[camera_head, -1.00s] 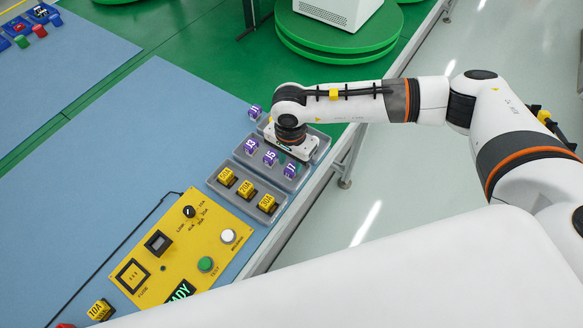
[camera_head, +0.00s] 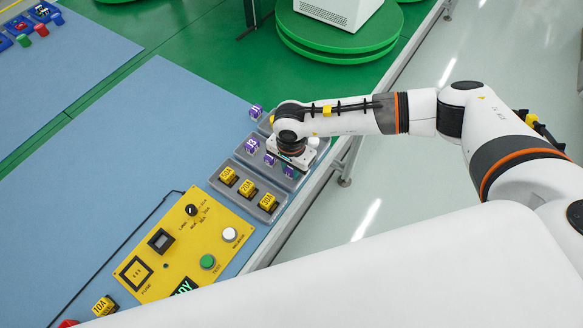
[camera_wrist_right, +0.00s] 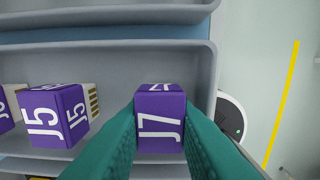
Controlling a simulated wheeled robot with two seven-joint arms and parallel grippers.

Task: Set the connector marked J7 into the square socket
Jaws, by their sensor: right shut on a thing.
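The purple connector marked J7 (camera_wrist_right: 158,125) sits between the teal fingers of my right gripper (camera_wrist_right: 160,140) in the right wrist view, at the end of the grey tray's compartment. The gripper is shut on it. In the head view the right gripper (camera_head: 289,164) hides most of J7 (camera_head: 288,172). The yellow panel (camera_head: 185,232) has a large dark-framed square socket (camera_head: 136,273) above the word FUSE and a smaller dark socket (camera_head: 161,240). My left gripper is not in view.
Purple connector J5 (camera_wrist_right: 57,115) lies beside J7, with another purple one (camera_head: 252,146) farther left in the row. Yellow fuses (camera_head: 246,187) fill the nearer tray. The blue mat (camera_head: 110,150) is largely clear.

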